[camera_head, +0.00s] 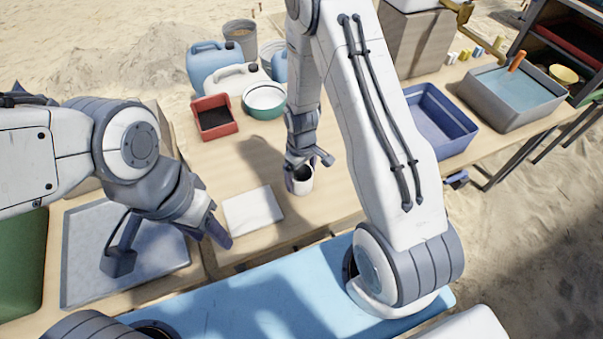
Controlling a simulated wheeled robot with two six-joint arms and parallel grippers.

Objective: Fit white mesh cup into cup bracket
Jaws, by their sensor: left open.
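The white cup (303,184), dark inside, is over the wooden table in the middle of the head view. Its mesh is too small to make out. My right gripper (306,167) points down at the cup, with one finger at its left side and the other near its upper right. I cannot tell whether the fingers press on it, or whether the cup rests on the table. My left gripper (170,247) is open and empty at the lower left, its fingers wide apart near the grey tray. I cannot clearly identify the cup bracket; a small blue fitting (457,180) sits at the table's right edge.
A white tile (253,210) lies left of the cup. The grey tray (85,290) is at lower left. A red bin (226,130), a white-and-green bowl (264,112) and jugs (207,62) stand behind. A blue bin (462,145) and grey basin (475,102) are at right.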

